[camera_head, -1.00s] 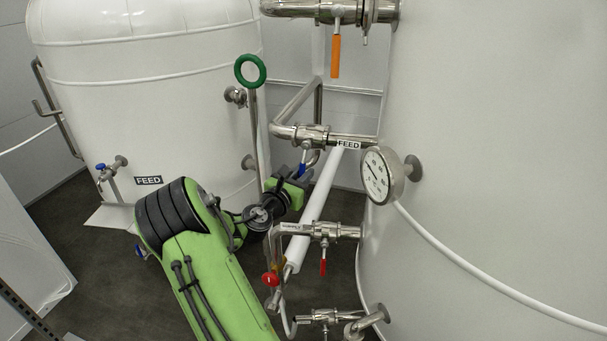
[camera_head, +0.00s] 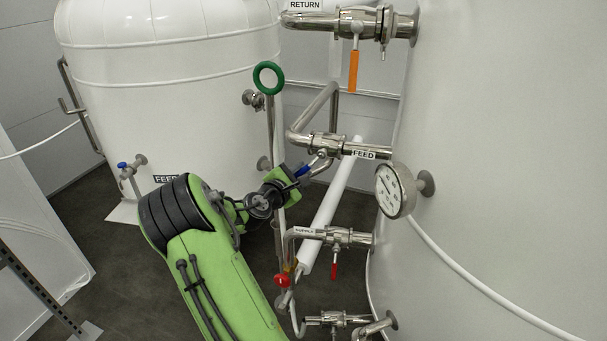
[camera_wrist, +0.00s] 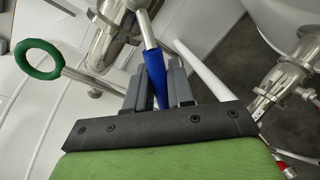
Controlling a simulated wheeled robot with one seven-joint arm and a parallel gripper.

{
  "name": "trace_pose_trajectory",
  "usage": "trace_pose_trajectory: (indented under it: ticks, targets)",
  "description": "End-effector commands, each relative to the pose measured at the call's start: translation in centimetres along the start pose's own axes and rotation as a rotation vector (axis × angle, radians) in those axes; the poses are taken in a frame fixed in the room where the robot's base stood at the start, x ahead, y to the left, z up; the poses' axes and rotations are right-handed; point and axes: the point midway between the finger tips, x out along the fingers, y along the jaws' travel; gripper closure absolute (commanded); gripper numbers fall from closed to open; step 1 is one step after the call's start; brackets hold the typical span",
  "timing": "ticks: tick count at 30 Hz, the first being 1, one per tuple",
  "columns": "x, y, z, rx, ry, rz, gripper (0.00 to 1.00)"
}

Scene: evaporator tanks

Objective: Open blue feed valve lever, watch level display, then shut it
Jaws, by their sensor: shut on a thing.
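The blue feed valve lever (camera_head: 304,170) sticks out down and to the left from the steel valve (camera_head: 325,144) on the pipe marked FEED (camera_head: 364,155). My gripper (camera_head: 297,175) is shut on the blue lever. In the wrist view the lever's blue sleeve (camera_wrist: 154,68) stands between the two grey fingers, its bare metal stem rising above them. A round dial gauge (camera_head: 390,190) on the right tank has markings too small to read; I cannot tell whether it is the level display.
An orange lever (camera_head: 353,72) hangs above, and a red lever (camera_head: 334,269) hangs below. A green ring handle (camera_head: 268,78) on a rod stands just left of the feed pipe. White tanks stand left (camera_head: 190,110) and right (camera_head: 500,120). Dark floor shows between them.

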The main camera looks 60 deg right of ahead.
Motion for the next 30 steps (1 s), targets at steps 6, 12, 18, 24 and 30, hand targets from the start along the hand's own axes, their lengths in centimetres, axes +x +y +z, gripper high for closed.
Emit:
trace_pose_trajectory:
  ticks: [6,12,18,24,30]
  targets:
    - [-0.07,0.43,0.04,0.038,0.007,0.004,1.00]
    - [-0.07,0.44,0.04,0.043,0.007,0.004,1.00]
    - [-0.06,0.43,0.06,0.041,0.006,0.004,0.76]
    - [-0.06,0.38,0.06,0.040,0.007,0.003,0.61]
    - [-0.25,0.36,0.02,0.039,0.007,0.002,0.61]
